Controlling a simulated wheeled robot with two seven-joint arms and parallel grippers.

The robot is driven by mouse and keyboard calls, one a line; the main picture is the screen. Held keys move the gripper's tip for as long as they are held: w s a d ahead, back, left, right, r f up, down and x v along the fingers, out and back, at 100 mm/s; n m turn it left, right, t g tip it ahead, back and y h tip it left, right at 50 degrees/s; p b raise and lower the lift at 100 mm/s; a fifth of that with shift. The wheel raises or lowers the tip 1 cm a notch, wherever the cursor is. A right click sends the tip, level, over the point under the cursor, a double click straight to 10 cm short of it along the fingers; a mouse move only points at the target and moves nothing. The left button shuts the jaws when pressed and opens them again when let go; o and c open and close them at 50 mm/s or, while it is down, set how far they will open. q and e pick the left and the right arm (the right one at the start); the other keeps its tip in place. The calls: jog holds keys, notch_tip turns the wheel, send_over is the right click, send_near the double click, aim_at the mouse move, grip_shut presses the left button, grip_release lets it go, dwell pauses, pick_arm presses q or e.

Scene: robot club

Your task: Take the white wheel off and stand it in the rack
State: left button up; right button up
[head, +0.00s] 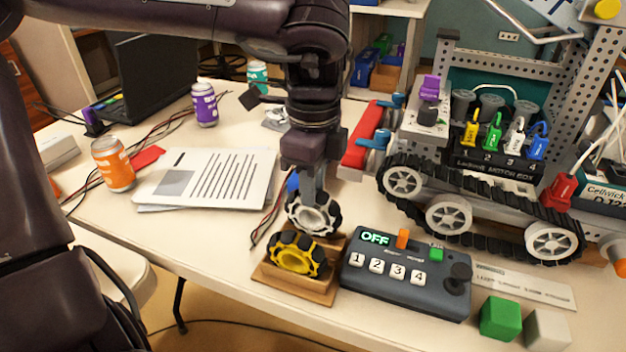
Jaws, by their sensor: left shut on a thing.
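My left gripper (311,188) points down and is shut on the white wheel (314,214), a mecanum-type wheel with dark rollers and a pale hub. The wheel is upright, at the back part of the wooden rack (322,291). I cannot tell whether it touches the rack, as its lower edge is partly hidden. A yellow wheel (297,255) with dark rollers stands in the rack in front of it. My right gripper is not in view.
A control box (408,272) reading OFF stands right of the rack. A tracked robot (480,200) stands behind it. Green (499,318) and white blocks are front right.

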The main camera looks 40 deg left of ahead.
pick_arm(q)
jog(key=shift+f+b, duration=0.85)
jog(key=shift+f, duration=0.3)
dwell(0.7)
jog(key=o, duration=1.1)
jog(key=shift+c, duration=0.2)
jog(key=shift+r, duration=0.15)
jog(key=shift+r+p, duration=2.95)
jog(key=shift+r, duration=0.45)
